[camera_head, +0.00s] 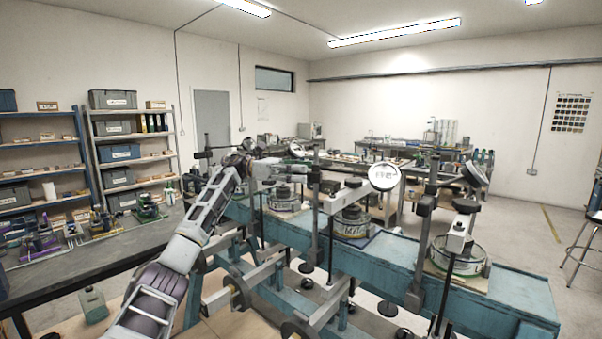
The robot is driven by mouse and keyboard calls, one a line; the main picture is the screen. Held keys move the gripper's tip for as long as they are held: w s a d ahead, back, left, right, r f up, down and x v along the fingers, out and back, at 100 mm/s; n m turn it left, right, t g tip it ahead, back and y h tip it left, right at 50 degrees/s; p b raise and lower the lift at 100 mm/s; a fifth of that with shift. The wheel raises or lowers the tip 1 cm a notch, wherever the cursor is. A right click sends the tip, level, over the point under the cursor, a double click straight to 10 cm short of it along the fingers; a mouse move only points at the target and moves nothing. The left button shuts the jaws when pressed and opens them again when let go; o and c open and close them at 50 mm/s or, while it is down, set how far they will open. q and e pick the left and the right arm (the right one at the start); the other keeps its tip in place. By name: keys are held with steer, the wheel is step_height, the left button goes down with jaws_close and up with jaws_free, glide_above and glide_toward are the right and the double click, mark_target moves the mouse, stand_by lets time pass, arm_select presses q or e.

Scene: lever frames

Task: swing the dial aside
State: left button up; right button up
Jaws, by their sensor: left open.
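A row of lever frames stands on a long blue bench (385,258). A large round white dial (384,177) faces me on the middle frame. A darker dial (475,174), tilted, is on the right frame, and a smaller pale dial (297,150) is on the left frame. I cannot tell which dial the task means. My left arm reaches up from the bottom left, and my left gripper (250,147) is open beside the left frame's white block (265,172), left of the small dial. Its fingertips are small and hard to make out; I cannot tell whether they touch anything. My right gripper is not in view.
Dark upright posts (424,225) rise from the blue bench between round drums (353,221). A dark workbench (95,255) with small devices stands at the left, before shelves of boxes (120,152). A stool (585,240) is at the far right. Open floor lies right of the blue bench.

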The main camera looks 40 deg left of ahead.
arm_select(q)
steer(key=v, duration=1.2)
stand_by(0.3)
